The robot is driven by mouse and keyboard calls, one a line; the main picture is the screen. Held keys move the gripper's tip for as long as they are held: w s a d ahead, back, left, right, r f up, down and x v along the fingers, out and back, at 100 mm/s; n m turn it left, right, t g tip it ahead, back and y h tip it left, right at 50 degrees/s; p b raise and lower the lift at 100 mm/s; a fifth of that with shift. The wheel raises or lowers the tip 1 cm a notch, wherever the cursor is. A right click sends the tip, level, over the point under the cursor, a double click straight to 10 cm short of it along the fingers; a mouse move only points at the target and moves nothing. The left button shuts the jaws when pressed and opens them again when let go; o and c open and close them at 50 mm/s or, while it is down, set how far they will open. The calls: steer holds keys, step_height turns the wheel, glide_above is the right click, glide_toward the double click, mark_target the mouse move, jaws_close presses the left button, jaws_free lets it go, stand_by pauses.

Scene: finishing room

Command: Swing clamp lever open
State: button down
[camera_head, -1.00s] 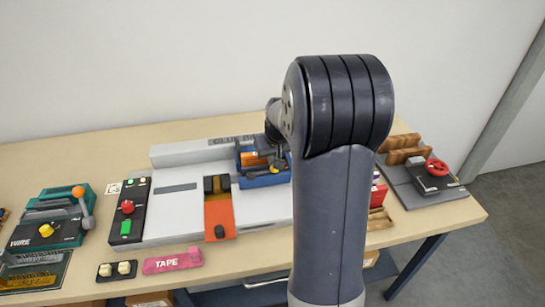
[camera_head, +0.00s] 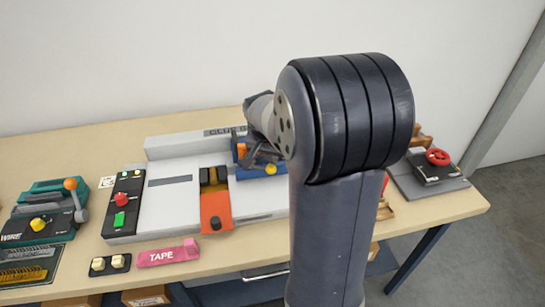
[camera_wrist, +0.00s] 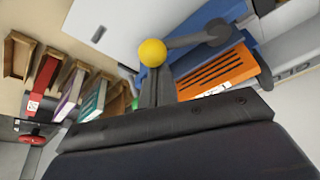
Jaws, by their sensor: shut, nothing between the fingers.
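The clamp lever is a grey bar (camera_wrist: 190,40) with a yellow ball knob (camera_wrist: 152,53); the knob also shows in the head view (camera_head: 271,169). The lever joins a dark round pivot on the blue clamp body (camera_wrist: 205,25), which holds an orange slotted block (camera_wrist: 218,73). In the head view the blue clamp (camera_head: 250,174) is partly hidden by my arm. My gripper (camera_wrist: 153,76) is shut and empty. Its fingertips are right at the knob in the wrist view; I cannot tell whether they touch it.
A white machine bed (camera_head: 170,205) with an orange slide (camera_head: 216,211) is left of the clamp. A black control box (camera_head: 124,205) and pink tape block (camera_head: 168,253) are further left. Book-like coloured blocks (camera_wrist: 70,95) and a red handwheel (camera_head: 437,157) are to the right.

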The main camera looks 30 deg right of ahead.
mark_target(268, 171)
steer(key=s+a+m+b, duration=0.1)
steer(key=m, duration=0.1)
steer(key=a+m+g+b, duration=0.1)
steer(key=m, duration=0.1)
steer(key=shift+s+f+h, duration=0.1)
steer(key=shift+s+h, duration=0.25)
steer(key=shift+h, duration=0.05)
steer(key=shift+s+a+b, duration=0.3)
steer(key=shift+a+b, duration=0.25)
steer(key=shift+a, duration=0.15)
steer(key=shift+r, duration=0.25)
